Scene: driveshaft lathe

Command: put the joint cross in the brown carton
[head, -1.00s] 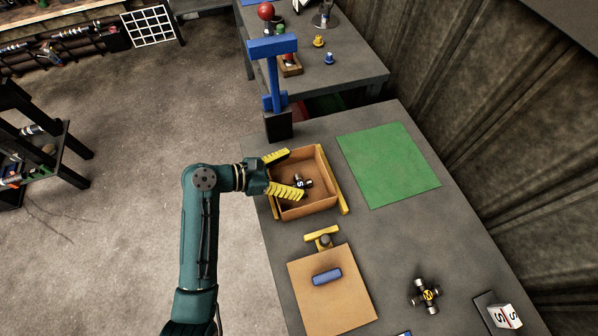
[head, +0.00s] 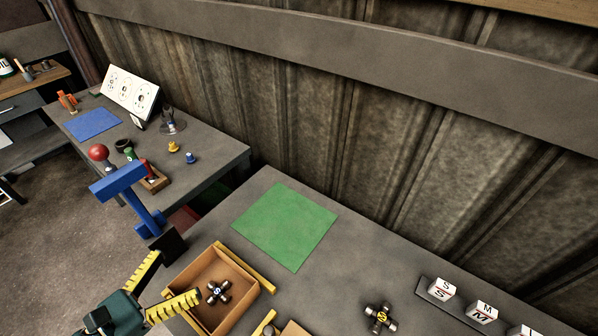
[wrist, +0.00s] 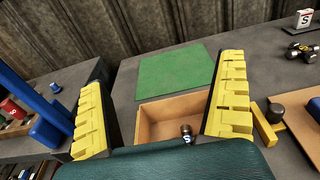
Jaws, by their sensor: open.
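A dark joint cross (head: 218,291) marked S lies inside the brown carton (head: 240,267), on its floor. In the wrist view part of the cross (wrist: 187,131) shows inside the carton (wrist: 175,104), the rest hidden by my gripper. My gripper (head: 177,275) is open and empty, at the carton's left side, its yellow fingers spread apart; one finger reaches over the carton in the head view. The fingers also show in the wrist view (wrist: 162,78). A second joint cross (head: 379,318), with a yellow mark, lies on the table to the right of the carton.
A blue stand (head: 130,190) rises close beside the carton and my gripper. A flat green mat (head: 285,225) lies behind the carton, clear. White lettered blocks (head: 442,288) stand at the right. A yellow fixture (wrist: 266,127) stands near the carton. A corrugated wall bounds the back.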

